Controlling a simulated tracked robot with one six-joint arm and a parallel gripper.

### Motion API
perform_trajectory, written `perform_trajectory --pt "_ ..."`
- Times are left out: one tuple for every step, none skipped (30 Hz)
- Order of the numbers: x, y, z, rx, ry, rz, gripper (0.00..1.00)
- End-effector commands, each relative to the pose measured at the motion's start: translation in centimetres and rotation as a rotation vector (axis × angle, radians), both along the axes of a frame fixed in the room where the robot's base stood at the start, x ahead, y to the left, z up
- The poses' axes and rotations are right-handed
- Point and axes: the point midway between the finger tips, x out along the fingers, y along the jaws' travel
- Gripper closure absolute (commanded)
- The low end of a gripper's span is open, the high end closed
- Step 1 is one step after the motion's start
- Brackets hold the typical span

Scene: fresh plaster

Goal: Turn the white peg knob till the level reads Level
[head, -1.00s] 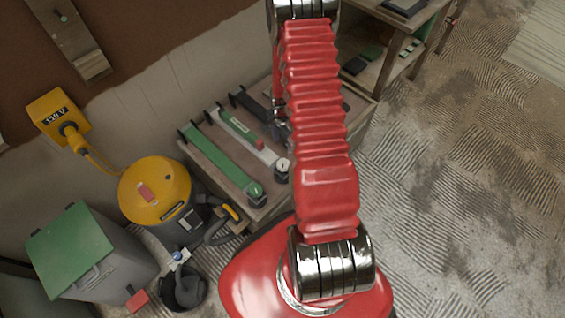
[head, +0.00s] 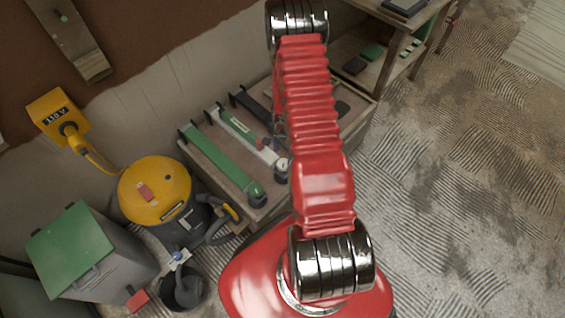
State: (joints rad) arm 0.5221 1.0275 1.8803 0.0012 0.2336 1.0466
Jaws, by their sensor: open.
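The white rail (head: 258,151) lies on the low wooden bench, between a green rail (head: 222,158) and a black one. Its white knob (head: 282,166) is at the near end, close to my arm's left edge. A small green label with pale lettering (head: 238,125) shows on the white rail, too small to read. A red piece (head: 263,143) sits along it. My gripper (head: 273,141) is mostly hidden behind my red arm; a grey part of it shows above the rail, up from the white knob. I cannot see whether it touches anything.
The green rail has a green knob (head: 254,190). The black rail (head: 249,103) is behind. A yellow vacuum (head: 158,187), a green-lidded bin (head: 72,248) and a dark bucket (head: 184,288) stand at left. A shelf (head: 385,45) stands at upper right. The right floor is clear.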

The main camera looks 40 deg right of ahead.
Motion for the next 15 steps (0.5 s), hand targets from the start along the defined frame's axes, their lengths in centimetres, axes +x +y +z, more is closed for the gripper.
perform_trajectory --pt "-0.1 0.1 -0.7 0.002 0.003 0.000 0.39" --pt "-0.1 0.1 -1.1 0.001 0.002 0.000 0.39" --pt "-0.1 0.0 -1.5 0.001 0.001 0.000 0.39" --pt "-0.1 0.0 -1.9 0.001 0.001 0.000 0.39" --pt "-0.1 0.0 -2.2 0.001 0.001 0.000 0.39" --pt "-0.1 0.0 -2.7 0.001 0.001 0.000 0.39" --pt "-0.1 0.1 -3.0 0.001 0.002 0.000 0.39" --pt "-0.1 0.1 -3.4 0.001 0.002 0.000 0.39" --pt "-0.1 0.1 -3.8 0.001 0.002 0.000 0.39" --pt "-0.1 0.0 -4.2 0.001 0.001 0.000 0.39" --pt "-0.1 0.0 -4.5 0.001 0.001 0.000 0.39" --pt "-0.1 0.0 -4.9 0.001 0.001 0.000 0.39" --pt "0.0 0.0 -5.1 0.001 0.001 0.000 0.39" --pt "0.0 0.0 -5.4 0.000 0.000 0.000 0.39" --pt "0.0 0.0 -5.7 0.000 0.000 0.000 0.39"
